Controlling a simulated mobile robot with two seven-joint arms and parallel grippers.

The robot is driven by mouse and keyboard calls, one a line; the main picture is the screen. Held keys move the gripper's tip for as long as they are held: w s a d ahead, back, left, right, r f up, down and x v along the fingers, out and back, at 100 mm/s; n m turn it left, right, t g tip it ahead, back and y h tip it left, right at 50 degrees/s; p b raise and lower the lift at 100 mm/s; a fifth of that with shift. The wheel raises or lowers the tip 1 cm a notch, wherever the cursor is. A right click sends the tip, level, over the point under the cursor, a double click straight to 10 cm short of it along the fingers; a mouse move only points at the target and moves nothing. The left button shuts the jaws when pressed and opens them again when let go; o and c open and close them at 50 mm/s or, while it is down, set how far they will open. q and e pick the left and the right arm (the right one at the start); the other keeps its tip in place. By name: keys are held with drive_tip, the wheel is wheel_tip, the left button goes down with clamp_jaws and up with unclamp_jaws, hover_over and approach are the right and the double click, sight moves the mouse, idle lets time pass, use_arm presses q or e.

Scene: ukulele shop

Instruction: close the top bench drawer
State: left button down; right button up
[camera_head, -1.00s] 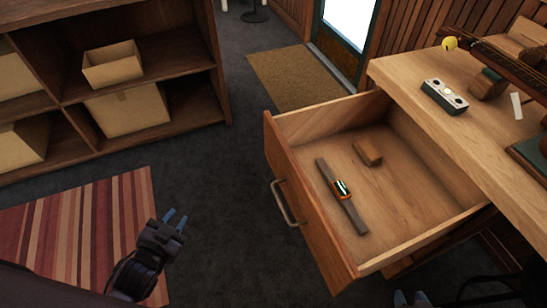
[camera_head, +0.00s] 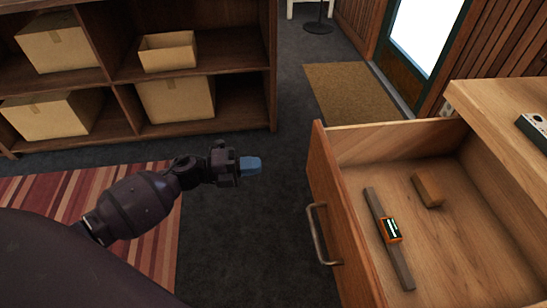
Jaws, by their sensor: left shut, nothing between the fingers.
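The top bench drawer (camera_head: 345,220) is pulled well out from the wooden bench (camera_head: 505,110) at the right. Its front faces left and carries a curved metal handle (camera_head: 316,234). In the drawer lie a dark strip (camera_head: 373,212) with an orange device (camera_head: 391,229) on it, and a small wooden block (camera_head: 428,189). My left gripper (camera_head: 251,166) is shut and empty, its blue fingertips pointing right toward the drawer front, with a clear gap between them. My right gripper is not in view.
A shelf unit (camera_head: 205,62) with cardboard boxes stands at the back left. A striped rug (camera_head: 75,195) lies at the left and a tan mat (camera_head: 350,92) by the door. Dark open floor (camera_head: 262,225) lies between my left arm and the drawer.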

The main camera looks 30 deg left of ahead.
sight(313, 159)
use_arm(q)
drive_tip(key=b+x, duration=0.1)
drive_tip(key=x, duration=1.1)
drive_tip(key=shift+w+d, duration=0.1)
drive_tip(key=shift+d, duration=0.1)
drive_tip(key=shift+w+d, duration=0.15)
drive_tip(key=shift+d, duration=0.05)
